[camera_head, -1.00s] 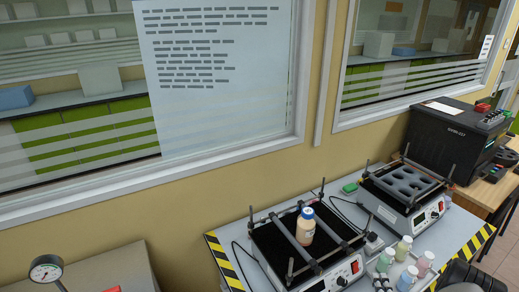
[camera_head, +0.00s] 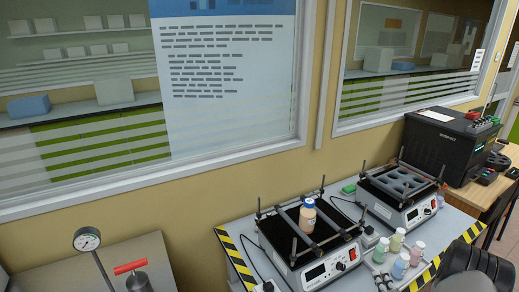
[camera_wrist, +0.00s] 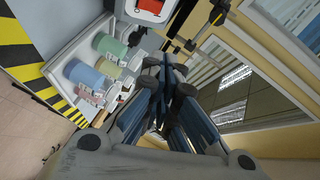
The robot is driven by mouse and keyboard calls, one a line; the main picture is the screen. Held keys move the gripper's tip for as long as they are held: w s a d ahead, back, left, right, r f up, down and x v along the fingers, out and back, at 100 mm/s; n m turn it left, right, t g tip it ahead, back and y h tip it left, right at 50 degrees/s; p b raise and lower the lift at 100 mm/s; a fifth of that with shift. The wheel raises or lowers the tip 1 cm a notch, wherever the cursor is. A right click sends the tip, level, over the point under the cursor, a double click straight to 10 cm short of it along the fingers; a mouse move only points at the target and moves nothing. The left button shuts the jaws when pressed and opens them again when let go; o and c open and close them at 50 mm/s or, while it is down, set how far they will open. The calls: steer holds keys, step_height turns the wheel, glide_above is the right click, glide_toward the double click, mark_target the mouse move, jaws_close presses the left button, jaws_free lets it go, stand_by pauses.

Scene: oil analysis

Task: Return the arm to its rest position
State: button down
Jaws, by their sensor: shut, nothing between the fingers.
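My gripper (camera_wrist: 168,88) shows in the wrist view with its blue-grey fingers together and nothing between them. It hangs in free space, apart from the bottles on the left and the window side on the right. A dark part of my arm shows at the lower right edge of the head view; the fingers cannot be made out there. An orange-brown bottle with a blue cap (camera_head: 308,216) stands upright on the nearer shaker (camera_head: 318,272), between its bars.
A second shaker (camera_head: 405,215) with a holed tray stands behind. Small capped bottles (camera_head: 398,240) stand in front of it. A black analyser (camera_head: 447,150) is at the right. A pressure gauge (camera_head: 87,239) and a red-handled device (camera_head: 137,278) are at lower left. Windows line the wall.

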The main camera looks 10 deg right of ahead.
steer(key=w+a+r+n+g, duration=0.2)
steer(key=w+a+r+n, duration=0.15)
steer(key=r, duration=0.35)
steer(key=w+a+r+n+g, duration=0.1)
steer(key=w+a+r+n, duration=0.1)
steer(key=w+r, duration=0.35)
steer(key=s+a+r+n+g, duration=0.1)
steer(key=s+a+r+n, duration=0.15)
steer(key=a+r, duration=0.4)
steer(key=s+a+r+n+g, duration=0.2)
steer(key=s+a+r, duration=0.1)
steer(key=a+r, duration=0.3)
steer(key=s+a+r+n+g+y, duration=0.2)
steer(key=s+a+r+n, duration=0.1)
steer(key=s+a, duration=0.7)
steer(key=s+a+r+n+g+y+b, duration=0.1)
steer(key=s+a+r+n, duration=0.3)
steer(key=s+a, duration=0.7)
steer(key=s+n+g+y, duration=0.1)
steer(key=s, duration=0.5)
steer(key=shift+s+y, duration=0.3)
steer(key=shift+s, duration=0.1)
